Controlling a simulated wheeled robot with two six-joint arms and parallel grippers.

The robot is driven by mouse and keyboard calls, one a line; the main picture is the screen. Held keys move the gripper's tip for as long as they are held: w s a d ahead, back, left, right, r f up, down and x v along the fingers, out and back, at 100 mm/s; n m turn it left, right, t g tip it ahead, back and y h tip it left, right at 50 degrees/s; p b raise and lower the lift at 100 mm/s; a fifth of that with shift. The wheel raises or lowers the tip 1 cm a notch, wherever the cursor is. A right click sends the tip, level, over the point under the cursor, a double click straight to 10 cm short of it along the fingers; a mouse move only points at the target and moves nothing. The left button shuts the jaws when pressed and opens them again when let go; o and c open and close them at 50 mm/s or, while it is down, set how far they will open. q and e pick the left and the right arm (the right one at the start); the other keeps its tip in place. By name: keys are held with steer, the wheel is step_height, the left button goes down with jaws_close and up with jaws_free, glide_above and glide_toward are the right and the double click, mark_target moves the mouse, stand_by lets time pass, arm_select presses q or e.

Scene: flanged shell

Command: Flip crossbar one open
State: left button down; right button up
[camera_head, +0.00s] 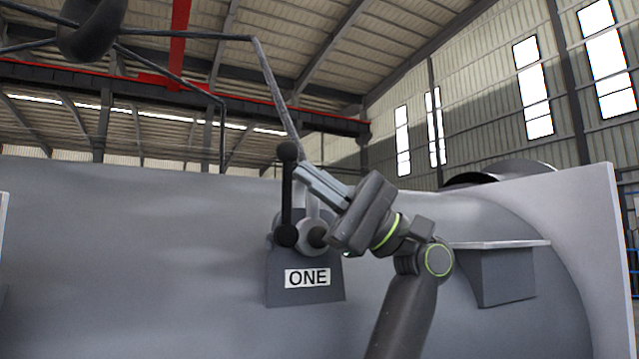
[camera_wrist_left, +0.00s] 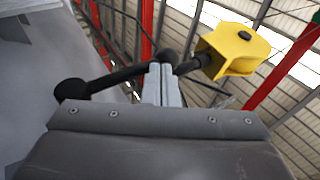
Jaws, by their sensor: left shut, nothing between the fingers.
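Crossbar one is a dark bar (camera_head: 286,192) with a ball at each end. It stands about upright on a grey bracket with the label ONE (camera_head: 307,278) on the big grey shell. My left gripper (camera_head: 302,170) is shut and empty, its fingertips just right of the bar's upper part, close to the top ball. In the left wrist view the bar (camera_wrist_left: 118,76) runs from a ball at left to one by my left fingertips (camera_wrist_left: 163,72). I cannot tell whether they touch. My right gripper is not in view.
The shell (camera_head: 130,240) fills the lower picture, with a wide flange (camera_head: 590,260) at right. A grey box-like bracket (camera_head: 500,272) sticks out right of my arm. Thin rods (camera_head: 270,75) hang above. A yellow block (camera_wrist_left: 238,48) shows in the wrist view.

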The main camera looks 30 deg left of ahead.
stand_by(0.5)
arm_select(q)
steer(key=b+v, duration=0.2)
steer(key=v, duration=1.5)
steer(key=shift+f+b, duration=0.15)
steer(key=shift+b, duration=0.15)
steer(key=shift+w+d, duration=0.15)
